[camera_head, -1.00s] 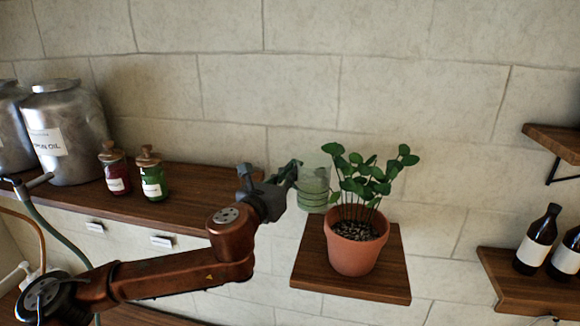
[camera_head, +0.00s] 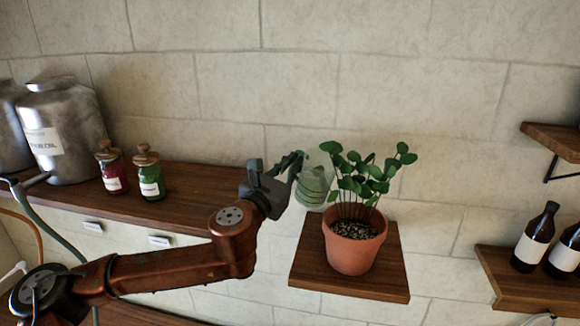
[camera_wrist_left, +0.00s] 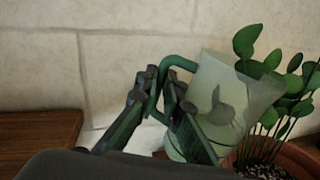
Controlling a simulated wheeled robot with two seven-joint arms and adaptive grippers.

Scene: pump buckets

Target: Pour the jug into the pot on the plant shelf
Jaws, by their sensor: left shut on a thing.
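The jug (camera_head: 314,184) is pale green and see-through, and it is held in the air at the left side of the plant, tilted a little. In the left wrist view the jug (camera_wrist_left: 228,92) has a darker green handle (camera_wrist_left: 178,62). My left gripper (camera_head: 293,165) is shut on that handle, and its fingers (camera_wrist_left: 163,95) sit on both sides of it. The terracotta pot (camera_head: 354,250) holds dark soil and a leafy green plant, and stands on the wooden plant shelf (camera_head: 390,285). The pot's rim (camera_wrist_left: 300,158) shows at the lower right of the wrist view. My right gripper is not in view.
A long wooden shelf (camera_head: 190,215) at the left carries a red jar (camera_head: 112,172), a green jar (camera_head: 148,178) and large metal canisters (camera_head: 65,130). Dark bottles (camera_head: 537,238) stand on a shelf at the right. The wall behind the plant is bare.

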